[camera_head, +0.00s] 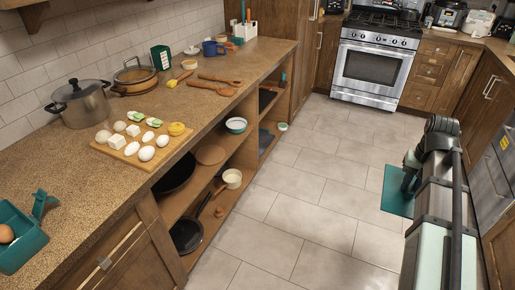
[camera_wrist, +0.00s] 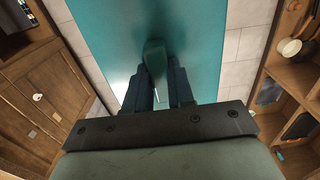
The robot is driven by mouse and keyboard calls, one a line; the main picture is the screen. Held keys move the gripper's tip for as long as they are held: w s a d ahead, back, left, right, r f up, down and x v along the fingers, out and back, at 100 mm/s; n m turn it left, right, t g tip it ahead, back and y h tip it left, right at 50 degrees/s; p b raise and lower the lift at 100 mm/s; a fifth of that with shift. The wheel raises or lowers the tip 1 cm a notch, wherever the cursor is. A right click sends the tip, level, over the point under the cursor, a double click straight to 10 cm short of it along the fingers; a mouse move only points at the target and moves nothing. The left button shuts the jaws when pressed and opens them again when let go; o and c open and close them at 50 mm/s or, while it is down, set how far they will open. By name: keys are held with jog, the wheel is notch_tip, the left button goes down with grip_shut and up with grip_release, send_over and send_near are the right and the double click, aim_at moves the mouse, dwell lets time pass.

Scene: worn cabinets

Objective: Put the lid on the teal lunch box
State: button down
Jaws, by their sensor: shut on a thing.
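The teal lunch box (camera_head: 22,256) stands open on the counter at the far left of the head view, partly cut off by the picture edge. A brown egg shows inside it. The lid is a flat teal panel (camera_head: 396,196), held over the floor on the right, far from the box. It fills the upper middle of the wrist view (camera_wrist: 205,45). My gripper (camera_head: 409,168) is shut on the raised grip in the middle of the lid; its dark fingers (camera_wrist: 157,75) lie either side of that grip.
Open shelves with pans lie below. The tiled floor (camera_head: 310,190) between counter and arm is clear.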

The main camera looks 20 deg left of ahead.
notch_tip(320, 180, up, 14)
dwell(1.1)
jog(key=shift+f, duration=0.1)
